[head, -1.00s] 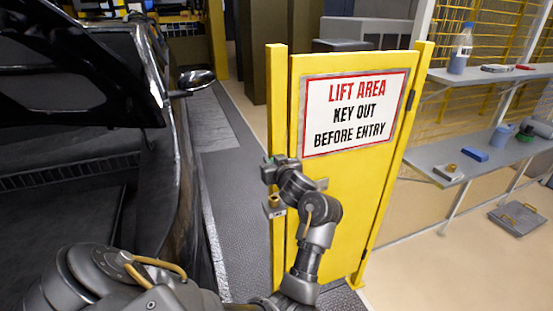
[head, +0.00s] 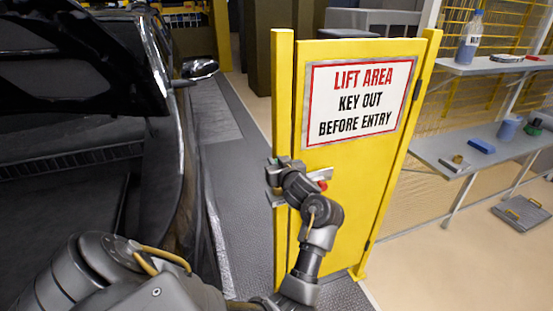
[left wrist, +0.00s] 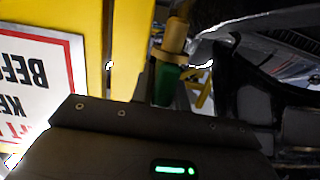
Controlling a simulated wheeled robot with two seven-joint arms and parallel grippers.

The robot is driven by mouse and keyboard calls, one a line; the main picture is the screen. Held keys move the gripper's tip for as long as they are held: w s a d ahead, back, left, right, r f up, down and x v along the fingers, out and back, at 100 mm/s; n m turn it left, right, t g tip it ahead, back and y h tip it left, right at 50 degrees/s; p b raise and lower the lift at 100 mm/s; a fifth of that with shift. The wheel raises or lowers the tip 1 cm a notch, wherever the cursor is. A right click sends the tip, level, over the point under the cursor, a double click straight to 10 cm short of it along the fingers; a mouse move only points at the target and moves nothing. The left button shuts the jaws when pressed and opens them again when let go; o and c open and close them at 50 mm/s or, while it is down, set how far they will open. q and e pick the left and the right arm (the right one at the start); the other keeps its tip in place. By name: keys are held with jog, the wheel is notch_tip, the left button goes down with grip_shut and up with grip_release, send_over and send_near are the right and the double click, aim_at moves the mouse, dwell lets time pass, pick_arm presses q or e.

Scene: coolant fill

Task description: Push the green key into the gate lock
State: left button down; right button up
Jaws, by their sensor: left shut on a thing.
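The yellow gate (head: 345,205) stands ahead with a white sign on it. My left gripper (head: 277,178) is at the gate's left edge, in front of the lock area. It is shut on the green key (left wrist: 165,82), which shows in the left wrist view. My right gripper is not in view.
A red knob (head: 322,185) shows on the gate just right of my gripper. The gate post (head: 282,100) stands close by. A dark car (head: 150,190) fills the left side. Shelves (head: 475,150) with a bottle and small items are at the right.

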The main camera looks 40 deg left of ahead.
pick_arm(q)
jog(key=shift+f, duration=0.65)
dwell(0.5)
jog(key=shift+p, duration=0.85)
dwell(0.8)
jog(key=shift+f+b, duration=0.9)
jog(key=shift+f, duration=0.85)
jog(key=c, duration=1.3)
grip_release()
